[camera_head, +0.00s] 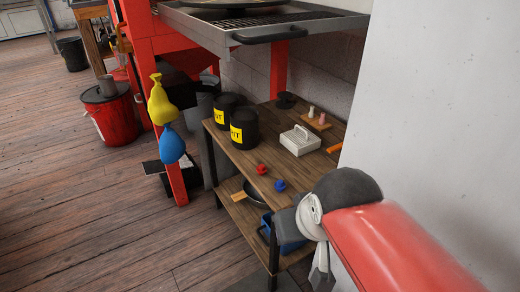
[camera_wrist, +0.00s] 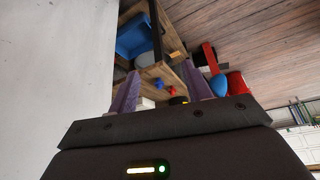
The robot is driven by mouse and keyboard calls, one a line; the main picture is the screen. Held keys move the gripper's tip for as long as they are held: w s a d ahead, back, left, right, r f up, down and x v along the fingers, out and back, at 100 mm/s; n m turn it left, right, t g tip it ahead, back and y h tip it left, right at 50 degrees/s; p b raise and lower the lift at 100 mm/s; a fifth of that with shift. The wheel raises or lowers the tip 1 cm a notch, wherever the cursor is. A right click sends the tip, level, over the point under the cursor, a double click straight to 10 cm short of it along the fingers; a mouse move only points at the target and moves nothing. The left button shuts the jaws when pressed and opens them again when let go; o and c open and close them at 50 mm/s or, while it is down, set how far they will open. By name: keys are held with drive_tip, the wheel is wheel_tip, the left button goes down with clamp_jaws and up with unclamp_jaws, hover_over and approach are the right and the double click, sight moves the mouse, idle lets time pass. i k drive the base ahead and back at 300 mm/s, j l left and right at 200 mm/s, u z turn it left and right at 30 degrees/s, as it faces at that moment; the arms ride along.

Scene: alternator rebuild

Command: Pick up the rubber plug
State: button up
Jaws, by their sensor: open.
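I cannot tell for sure which thing is the rubber plug. A small red knobbed piece (camera_head: 261,169) and a small blue one (camera_head: 280,185) stand apart on the wooden table top (camera_head: 240,163); both show tiny in the wrist view, the red one (camera_wrist: 172,92) and the blue one (camera_wrist: 158,86). A black round piece (camera_head: 286,100) lies near the table's back. My gripper (camera_head: 320,272) hangs off the table's front right corner, touching none of these. In the wrist view its two purple fingers stand wide apart with nothing between them (camera_wrist: 160,78).
A white caddy (camera_head: 300,140), two black canisters (camera_head: 244,129) and a small board with pegs (camera_head: 318,121) stand on the table. A grey shelf (camera_head: 262,32) overhangs its back. A white wall (camera_head: 440,110) stands close at right. Open floor (camera_head: 100,215) lies left.

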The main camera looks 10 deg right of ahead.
sight(261, 170)
drive_tip(key=j+z, duration=0.1)
drive_tip(key=z, duration=0.4)
drive_tip(key=j+z, duration=0.15)
drive_tip(key=z, duration=0.35)
drive_tip(key=j+z, duration=0.4)
drive_tip(key=j, duration=0.3)
drive_tip(key=k+j+z, duration=0.1)
drive_tip(key=j+z, duration=0.25)
drive_tip(key=j, duration=0.3)
drive_tip(key=k+j, duration=0.1)
drive_tip(key=j, duration=0.7)
drive_tip(key=k+z, duration=0.05)
